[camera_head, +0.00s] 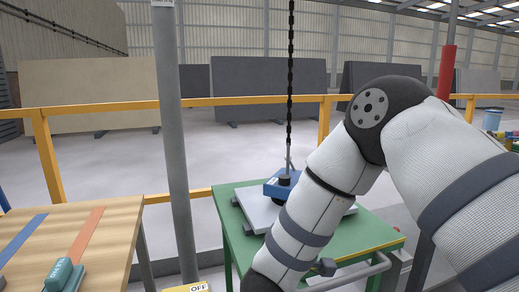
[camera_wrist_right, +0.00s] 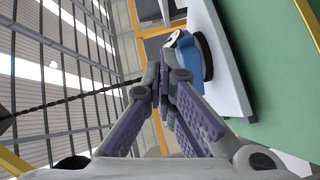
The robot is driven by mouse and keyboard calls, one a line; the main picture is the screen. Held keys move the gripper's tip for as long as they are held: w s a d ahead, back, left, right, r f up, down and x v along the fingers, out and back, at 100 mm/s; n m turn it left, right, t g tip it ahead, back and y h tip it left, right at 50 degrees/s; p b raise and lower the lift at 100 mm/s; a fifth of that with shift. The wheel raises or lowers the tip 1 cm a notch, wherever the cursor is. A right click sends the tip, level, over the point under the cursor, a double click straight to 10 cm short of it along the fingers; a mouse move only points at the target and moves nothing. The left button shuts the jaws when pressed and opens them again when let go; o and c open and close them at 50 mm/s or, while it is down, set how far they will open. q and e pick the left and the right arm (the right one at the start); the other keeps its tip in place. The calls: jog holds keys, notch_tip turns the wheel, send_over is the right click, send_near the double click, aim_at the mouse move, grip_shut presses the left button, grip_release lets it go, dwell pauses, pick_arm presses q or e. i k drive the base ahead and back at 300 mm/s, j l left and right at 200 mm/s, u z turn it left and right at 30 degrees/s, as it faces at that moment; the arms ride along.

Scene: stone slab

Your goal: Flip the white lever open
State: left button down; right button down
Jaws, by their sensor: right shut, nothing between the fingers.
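A blue lifting device (camera_head: 278,188) hangs at a dark chain (camera_head: 291,80) and rests on a pale stone slab (camera_head: 262,214). In the right wrist view the blue device (camera_wrist_right: 188,62) shows its black round pad beside the slab (camera_wrist_right: 222,50). A small white part (camera_wrist_right: 172,39), possibly the white lever, sits at the device's upper edge; its exact position is unclear. My right gripper (camera_wrist_right: 160,85) is shut and empty, its fingertips left of the blue device and seemingly apart from it. In the head view my right arm hides the gripper and part of the slab. My left gripper is out of view.
The slab lies on a green table (camera_head: 350,240). A grey post (camera_head: 172,120) stands left of it. A wooden table (camera_head: 110,225) at left bears a teal object (camera_head: 64,277). A yellow railing (camera_head: 235,101) runs behind, with large slabs beyond.

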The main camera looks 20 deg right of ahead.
aim_at(291, 164)
jog(key=i, duration=1.1)
